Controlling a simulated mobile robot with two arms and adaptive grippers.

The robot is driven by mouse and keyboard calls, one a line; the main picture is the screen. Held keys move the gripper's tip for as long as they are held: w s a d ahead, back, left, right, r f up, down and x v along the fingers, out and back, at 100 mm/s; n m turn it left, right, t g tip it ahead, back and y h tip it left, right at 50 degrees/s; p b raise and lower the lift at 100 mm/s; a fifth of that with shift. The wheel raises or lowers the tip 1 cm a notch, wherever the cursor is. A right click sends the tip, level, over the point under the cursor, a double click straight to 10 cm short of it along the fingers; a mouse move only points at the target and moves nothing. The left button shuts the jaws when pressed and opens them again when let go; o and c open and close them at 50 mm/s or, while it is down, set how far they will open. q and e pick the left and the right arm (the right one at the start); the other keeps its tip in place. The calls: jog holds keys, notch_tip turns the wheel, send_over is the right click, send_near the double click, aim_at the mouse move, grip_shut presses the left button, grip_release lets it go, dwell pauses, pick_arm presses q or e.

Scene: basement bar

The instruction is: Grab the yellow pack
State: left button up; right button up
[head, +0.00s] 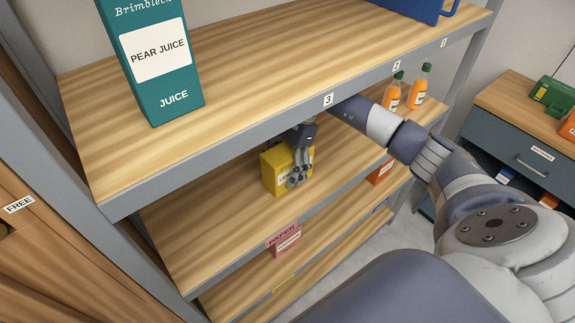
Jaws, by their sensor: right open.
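The yellow pack (270,174) is a small box with a white label. It stands on the second wooden shelf (200,222), under the top shelf. My right arm reaches in from the right, below the top shelf. My right gripper (296,180) points down at the pack's right side and covers part of its front and label. It is open; whether its fingers touch the pack, I cannot tell. My left gripper is not in view.
The top shelf (240,70) overhangs the pack and carries a teal pear juice carton (160,90) and a blue container (415,8). Orange bottles (418,88) stand farther right on the second shelf. Red packs (284,240) sit lower. A drawer cabinet (530,160) is at right.

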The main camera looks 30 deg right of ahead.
jog(key=c, duration=1.7)
jog(key=shift+o, duration=0.2)
jog(key=shift+r, duration=0.15)
jog(key=shift+w, duration=0.1)
jog(key=shift+r+p, duration=0.3)
jog(key=shift+p, duration=0.3)
jog(key=shift+b, duration=0.35)
jog(key=shift+r+b, duration=0.5)
jog(key=shift+s+d+r+b, duration=0.2)
jog(key=shift+s+b, duration=1)
jog(key=shift+s, duration=1.8)
jog(key=shift+s+d+f+b, duration=0.25)
jog(key=shift+s+b, duration=0.9)
jog(key=shift+s, duration=1.8)
jog(key=shift+s+d+r+b, duration=0.25)
jog(key=shift+s+b, duration=0.95)
jog(key=shift+s, duration=1.8)
